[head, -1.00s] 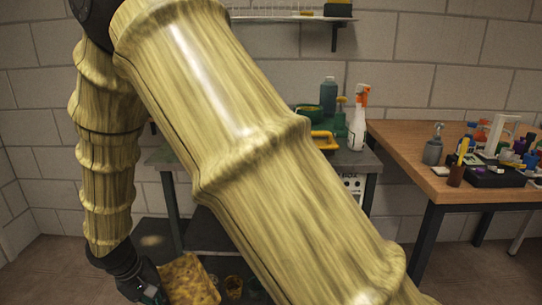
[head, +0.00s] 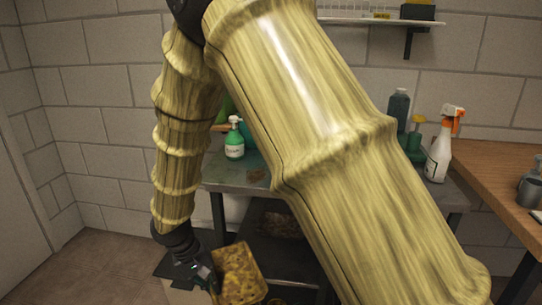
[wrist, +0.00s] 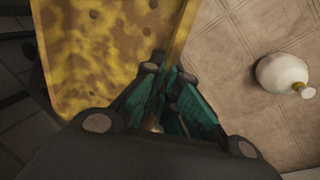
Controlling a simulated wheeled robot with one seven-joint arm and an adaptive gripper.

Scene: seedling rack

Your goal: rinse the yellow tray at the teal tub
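The yellow tray (head: 240,272), mottled with brown stains, hangs tilted at my gripper (head: 209,281), low in front of the bench. In the wrist view the tray (wrist: 100,50) fills the upper left, and its rim runs down between the teal finger pads of my gripper (wrist: 168,90), which look closed on it. A patch of teal (head: 247,132) shows behind the green pump bottle (head: 234,140) on the bench. My arm hides most of it, so I cannot tell whether it is the teal tub.
The grey bench (head: 240,176) has a lower shelf. A white spray bottle (head: 441,150) with an orange head stands at its right, near a wooden table (head: 500,180). A wall shelf (head: 385,20) is above. A white rounded object (wrist: 283,75) shows in the wrist view.

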